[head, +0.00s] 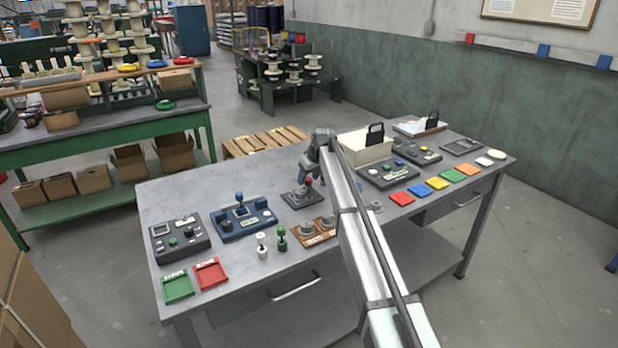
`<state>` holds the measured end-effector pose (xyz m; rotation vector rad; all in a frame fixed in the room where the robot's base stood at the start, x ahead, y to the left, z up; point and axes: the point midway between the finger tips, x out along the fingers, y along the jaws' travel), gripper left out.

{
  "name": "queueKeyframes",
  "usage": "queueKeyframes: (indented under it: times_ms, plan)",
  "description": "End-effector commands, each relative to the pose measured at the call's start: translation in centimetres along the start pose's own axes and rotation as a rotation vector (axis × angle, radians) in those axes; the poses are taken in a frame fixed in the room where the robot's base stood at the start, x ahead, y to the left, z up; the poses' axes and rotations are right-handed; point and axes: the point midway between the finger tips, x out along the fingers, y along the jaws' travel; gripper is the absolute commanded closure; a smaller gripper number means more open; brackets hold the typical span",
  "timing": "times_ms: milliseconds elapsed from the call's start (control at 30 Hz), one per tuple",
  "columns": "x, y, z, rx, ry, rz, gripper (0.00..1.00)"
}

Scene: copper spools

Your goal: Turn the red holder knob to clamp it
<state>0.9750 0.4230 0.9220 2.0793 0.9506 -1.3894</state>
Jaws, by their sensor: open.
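The red knob (308,182) is a small red ball on top of a dark holder (301,198) with a flat base, standing near the middle of the grey workbench. My gripper (308,172) points down from the end of my arm, right above and close around the red knob. It is open. The view is too small to tell whether the fingers touch the knob. My arm crosses the bench from the lower right and hides part of the area right of the holder.
Left of the holder stand a blue fixture (243,219) with a blue knob and a grey control box (179,237). A wooden board (317,232), white and green spools, and green (177,288) and red (211,274) trays lie nearer. Control boxes and coloured tiles fill the right side.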

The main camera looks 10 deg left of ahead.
Motion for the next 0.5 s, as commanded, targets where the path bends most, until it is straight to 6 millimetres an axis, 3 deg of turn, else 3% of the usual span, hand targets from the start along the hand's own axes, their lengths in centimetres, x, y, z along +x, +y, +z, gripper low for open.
queueKeyframes:
  times_ms: [167, 500]
  plan:
    - [-1.8, 0.0, 0.0, 0.0, 0.002, 0.001, 0.42]
    - [-8.3, 0.0, 0.1, 0.0, 0.002, 0.001, 0.42]
